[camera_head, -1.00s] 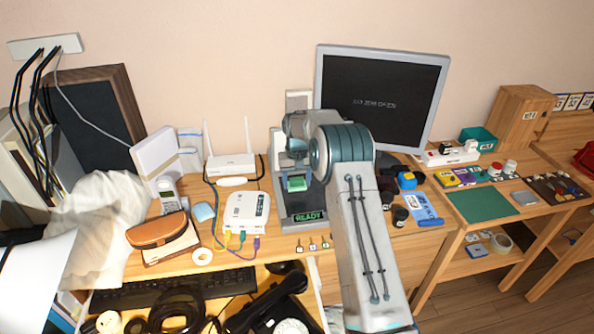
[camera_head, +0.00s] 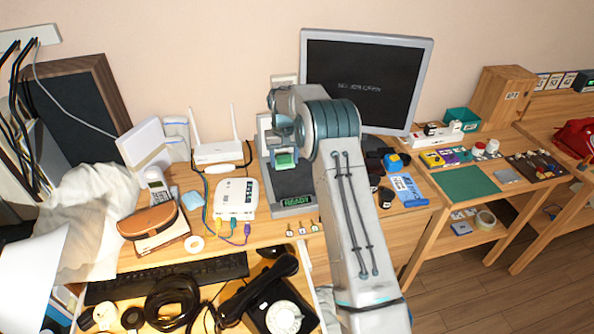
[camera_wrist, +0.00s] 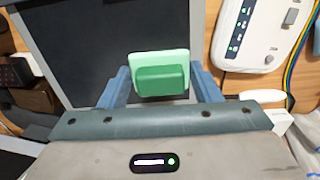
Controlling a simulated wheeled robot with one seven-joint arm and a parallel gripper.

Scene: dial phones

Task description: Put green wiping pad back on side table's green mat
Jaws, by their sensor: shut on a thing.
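The green wiping pad (camera_wrist: 160,75) sits between the two blue-grey fingers of my gripper (camera_wrist: 160,88) in the wrist view. It is a light green slab with a darker green block on it. In the head view the pad (camera_head: 286,160) shows as a small green patch below my wrist, in front of the grey stand with the READY display. My gripper (camera_head: 284,150) is shut on it. The side table's green mat (camera_head: 465,184) lies flat and bare at the right, well away from my gripper.
A monitor (camera_head: 368,78) stands behind my arm. A white router (camera_head: 236,198) is left of the grey stand (camera_head: 294,190). A black phone (camera_head: 272,300) is at the front.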

